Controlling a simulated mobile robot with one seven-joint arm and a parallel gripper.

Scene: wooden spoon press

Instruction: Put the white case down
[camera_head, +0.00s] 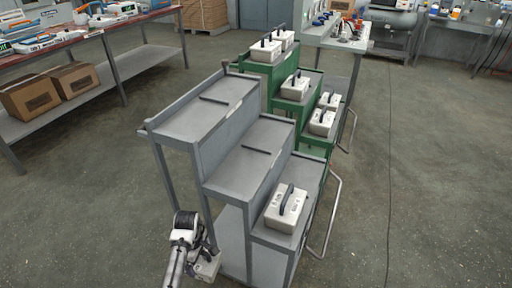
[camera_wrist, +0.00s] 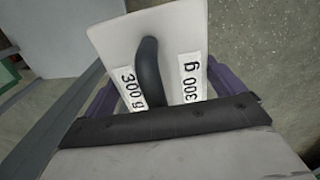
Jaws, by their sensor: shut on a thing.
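My gripper (camera_head: 208,253) is at the lower left of the head view, beside the grey stepped stand and low near its left side. It is shut on a white case (camera_head: 207,268), which is partly hidden by my arm. In the wrist view this white case (camera_wrist: 112,48) has a dark handle and two "300 g" labels, with purple fingers on both sides. Its lower part is hidden behind a dark bar. Another white case (camera_head: 285,208) with a dark handle stands upright on the lowest step of the grey stand.
The grey stepped stand (camera_head: 205,112) has clear top and middle steps. A green stepped stand (camera_head: 283,120) behind it carries several white cases. A workbench (camera_head: 112,27) with cardboard boxes (camera_head: 50,92) is at the left. The floor at the right is open.

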